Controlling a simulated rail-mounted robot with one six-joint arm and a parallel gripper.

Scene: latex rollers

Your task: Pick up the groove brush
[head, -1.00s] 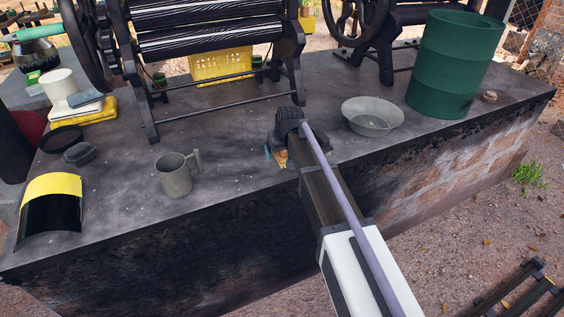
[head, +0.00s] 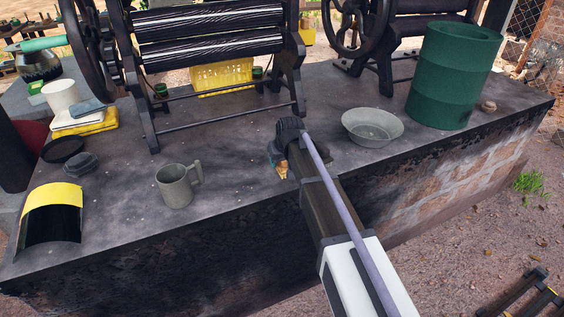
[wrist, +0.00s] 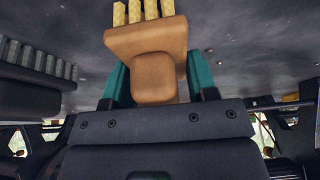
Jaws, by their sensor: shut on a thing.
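In the wrist view my gripper (wrist: 158,82) has its two teal fingers on either side of a tan wooden brush (wrist: 152,45) with pale yellow bristles, which I take to be the groove brush. The gripper is shut on it. The bristles run out of the top of the picture. In the head view my gripper (head: 280,164) is over the front edge of the dark counter, with a small orange-brown part of the brush (head: 281,173) showing below it. My arm hides most of the brush there.
A grey mug (head: 176,186) stands left of my gripper on the counter (head: 235,165), and a metal bowl (head: 372,125) stands right. A green drum (head: 455,80) and roller machines (head: 210,40) stand behind. A dark grey bristled block (wrist: 30,68) shows left in the wrist view.

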